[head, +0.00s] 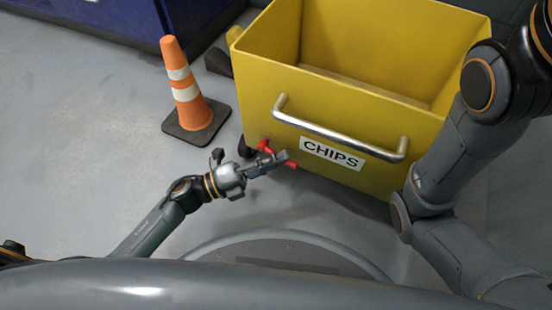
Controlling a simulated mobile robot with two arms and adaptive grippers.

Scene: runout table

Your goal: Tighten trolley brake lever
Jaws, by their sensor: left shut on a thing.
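The yellow trolley (260,98) stands in front of me, with a white CHIPS label and a metal push bar (340,133) on its near face. The red brake lever (265,146) is low on the trolley's near left side. My left gripper (277,160) reaches in from the left and is shut on the lever. Red parts show on both sides of the fingers; the middle of the lever is hidden behind them. My right arm rises at the right, close to the trolley's right side, and its gripper is out of the picture.
An orange and white traffic cone (184,85) on a black base stands left of the trolley. A dark blue cabinet (125,25) is at the back left. A dark wheel (246,148) shows under the trolley's left corner. Grey floor (80,130) is clear at the left.

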